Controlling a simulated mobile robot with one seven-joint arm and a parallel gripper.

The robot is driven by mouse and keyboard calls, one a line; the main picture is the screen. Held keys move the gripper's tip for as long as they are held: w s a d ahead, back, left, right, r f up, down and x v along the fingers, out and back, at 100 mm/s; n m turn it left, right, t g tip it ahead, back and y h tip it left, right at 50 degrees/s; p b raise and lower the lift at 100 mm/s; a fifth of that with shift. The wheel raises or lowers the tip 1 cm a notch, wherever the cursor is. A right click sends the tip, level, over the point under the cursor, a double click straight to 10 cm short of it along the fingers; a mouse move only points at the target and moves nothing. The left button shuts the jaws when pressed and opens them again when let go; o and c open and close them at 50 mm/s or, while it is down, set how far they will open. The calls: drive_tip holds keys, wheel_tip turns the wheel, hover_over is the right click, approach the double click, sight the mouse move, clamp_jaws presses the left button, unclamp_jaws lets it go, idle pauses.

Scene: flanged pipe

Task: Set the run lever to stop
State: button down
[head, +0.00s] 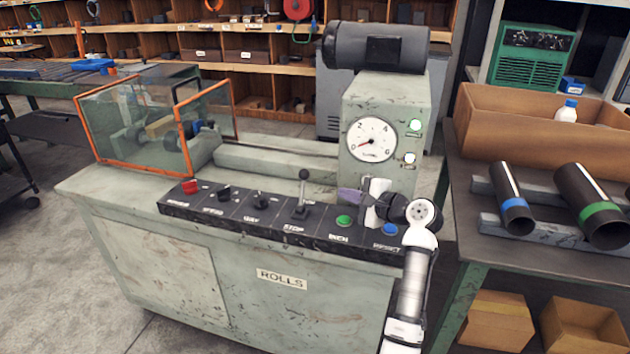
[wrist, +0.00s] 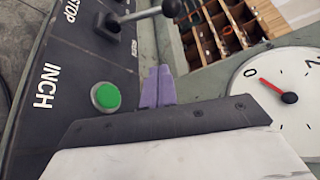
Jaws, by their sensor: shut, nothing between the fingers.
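The run lever (head: 302,192) is a metal rod with a dark ball knob, standing nearly upright from the black control panel (head: 262,214) above a label that reads STOP. In the wrist view the lever (wrist: 145,14) shows at the top, its knob just beyond my fingertips. My gripper (head: 345,195) is to the right of the lever, over the panel's right part, with its purple fingers pointing left toward it. In the wrist view the gripper (wrist: 158,85) has its fingers together with nothing between them. I see a small gap between fingers and lever in the head view.
A green INCH button (head: 344,221) and a blue button (head: 390,229) are below my gripper. A red button (head: 190,187) and dark knobs (head: 224,192) lie left. The dial column (head: 385,110) rises behind. An orange-framed guard (head: 135,125) stands at back left.

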sight(302, 190)
drive_tip(key=shift+s, duration=0.1)
drive_tip(key=p+x, duration=0.1)
drive_tip(key=x, duration=0.3)
drive_tip(key=p+x, duration=0.1)
drive_tip(key=x, duration=0.4)
drive_tip(key=shift+a+r, duration=0.1)
drive_tip(key=shift+r, duration=0.1)
drive_tip(key=shift+s+a+r+p, duration=0.6)
drive_tip(key=shift+s+a+p, duration=0.2)
drive_tip(key=shift+s+a, duration=0.35)
